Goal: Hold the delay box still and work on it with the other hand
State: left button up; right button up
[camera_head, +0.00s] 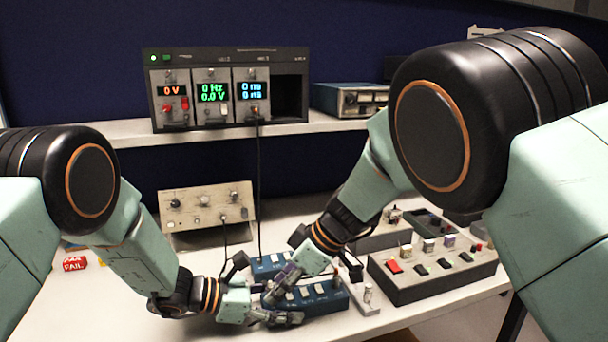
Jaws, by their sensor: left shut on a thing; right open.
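The delay box looks to be the blue box (322,302) with white switches on its top, low in the middle of the white bench. My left gripper (283,304) is shut on the blue box at its left end. My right gripper (277,287) is open over the top of the same box, close to its switches. Whether its fingers touch the box I cannot tell. The grippers hide the left part of the box. Another blue unit (268,264) shows just behind it.
A grey switch box (430,275) with a red switch stands to the right. A beige knob panel (207,207) stands behind on the left. A rack with lit displays (228,90) sits on the shelf, with a black cable hanging down. Red FAIL tag (75,264) lies left.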

jog(key=shift+s+a+r+v, duration=0.1)
jog(key=shift+a+v, duration=0.05)
jog(key=shift+v, duration=0.7)
jog(key=shift+s+a+r+v, duration=0.1)
jog(key=shift+a+v, duration=0.05)
jog(key=shift+v, duration=0.7)
jog(key=shift+a+r+v, duration=0.1)
jog(key=shift+a+v, duration=0.1)
jog(key=shift+v, duration=0.65)
jog(key=v, duration=0.6)
jog(key=shift+d, duration=0.55)
jog(key=shift+o, duration=0.2)
jog(key=shift+s+r, duration=0.1)
